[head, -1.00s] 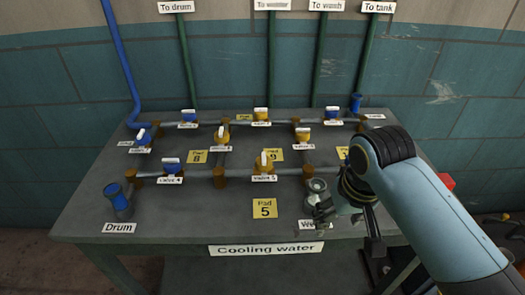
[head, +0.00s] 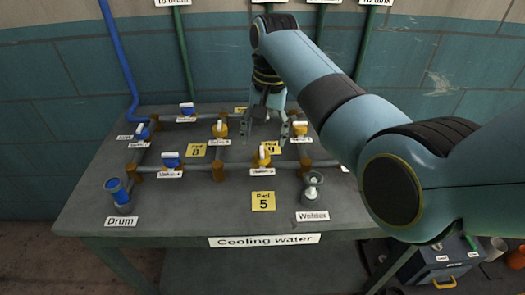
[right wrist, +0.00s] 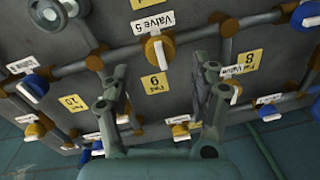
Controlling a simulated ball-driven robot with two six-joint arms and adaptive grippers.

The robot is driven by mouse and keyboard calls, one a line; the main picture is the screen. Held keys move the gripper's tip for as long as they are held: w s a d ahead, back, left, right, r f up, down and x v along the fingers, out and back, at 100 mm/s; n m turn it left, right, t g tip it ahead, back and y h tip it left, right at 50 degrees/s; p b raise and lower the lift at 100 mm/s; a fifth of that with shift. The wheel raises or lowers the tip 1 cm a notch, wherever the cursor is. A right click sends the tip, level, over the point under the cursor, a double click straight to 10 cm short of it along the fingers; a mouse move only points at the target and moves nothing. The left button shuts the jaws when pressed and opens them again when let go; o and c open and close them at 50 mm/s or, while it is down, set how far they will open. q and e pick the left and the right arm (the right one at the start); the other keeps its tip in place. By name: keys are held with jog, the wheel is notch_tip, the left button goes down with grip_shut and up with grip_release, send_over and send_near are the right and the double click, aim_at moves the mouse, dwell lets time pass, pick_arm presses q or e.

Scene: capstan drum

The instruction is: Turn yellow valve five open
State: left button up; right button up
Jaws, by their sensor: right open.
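Yellow valve five (head: 264,155) sits on the front pipe of the table, with a white handle and a "Valve 5" label below it. In the right wrist view, valve five (right wrist: 158,48) shows at the top middle; its handle appears to lie across the pipe. My right gripper (head: 267,134) is open and empty, pointing down over the table just behind valve five, near pad 9. In the right wrist view, the right gripper's fingers (right wrist: 165,78) stand apart on either side of pad 9, short of the valve. My left gripper is not in view.
Other yellow valves (head: 220,130) (head: 300,129) and blue valves (head: 171,160) sit on nearby pipes. The Drum fitting (head: 120,195) and Welder fitting (head: 312,188) stand at the front. Pad 5 (head: 263,202) lies on clear tabletop before valve five.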

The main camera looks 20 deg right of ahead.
aim_at(262, 152)
jog(key=f, duration=0.5)
jog(key=shift+a+f, duration=0.2)
jog(key=shift+f, duration=0.2)
jog(key=c, duration=1.1)
jog(key=shift+c, duration=0.2)
